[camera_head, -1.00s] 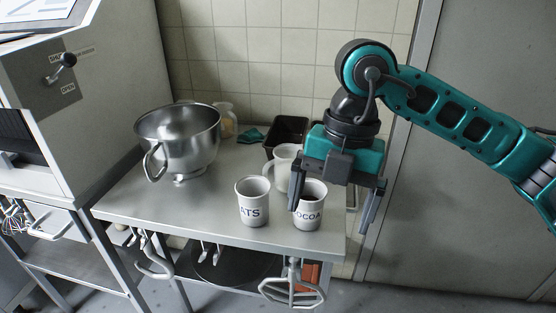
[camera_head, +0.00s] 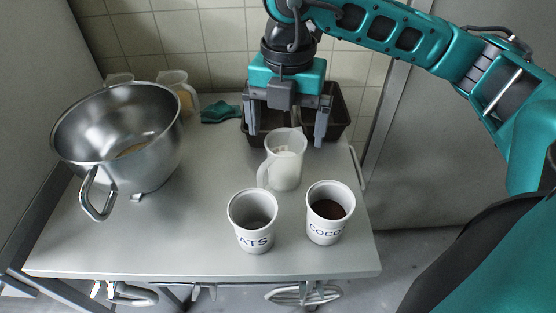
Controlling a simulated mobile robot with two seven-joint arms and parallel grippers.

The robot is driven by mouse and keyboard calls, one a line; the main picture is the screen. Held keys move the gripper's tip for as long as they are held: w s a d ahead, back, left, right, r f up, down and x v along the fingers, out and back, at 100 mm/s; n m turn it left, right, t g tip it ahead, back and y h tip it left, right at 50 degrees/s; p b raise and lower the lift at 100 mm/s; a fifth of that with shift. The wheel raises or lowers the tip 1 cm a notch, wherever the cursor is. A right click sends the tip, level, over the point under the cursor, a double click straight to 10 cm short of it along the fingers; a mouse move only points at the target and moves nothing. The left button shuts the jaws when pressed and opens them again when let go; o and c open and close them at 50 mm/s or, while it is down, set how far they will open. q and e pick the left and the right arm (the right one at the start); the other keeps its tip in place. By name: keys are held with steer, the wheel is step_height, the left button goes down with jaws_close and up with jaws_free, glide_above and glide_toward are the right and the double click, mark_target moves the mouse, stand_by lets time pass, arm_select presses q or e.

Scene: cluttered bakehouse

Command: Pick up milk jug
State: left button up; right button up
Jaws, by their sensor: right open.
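The milk jug (camera_head: 285,170) is a translucent whitish jug with a pale content. It stands upright on the steel table (camera_head: 200,235), its handle on the left side. My right gripper (camera_head: 287,137) is open and empty, pointing down. In the picture its two fingers are on either side of the jug's rim, slightly beyond it; I cannot tell the exact gap in depth. No finger visibly touches the jug. My left gripper is not in view.
A cup marked OATS (camera_head: 253,222) and a cocoa cup (camera_head: 328,215) stand in front of the jug. A large steel bowl (camera_head: 115,140) is at left. Another jug (camera_head: 177,95), a teal cloth (camera_head: 220,113) and dark tins (camera_head: 340,112) are at the back.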

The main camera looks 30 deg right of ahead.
mark_target(284, 161)
steer(key=f, duration=0.9)
steer(key=shift+w+f, duration=0.1)
steer(key=shift+w, duration=0.1)
steer(key=shift+c, duration=0.3)
steer(key=c, duration=1)
steer(key=shift+c, duration=0.5)
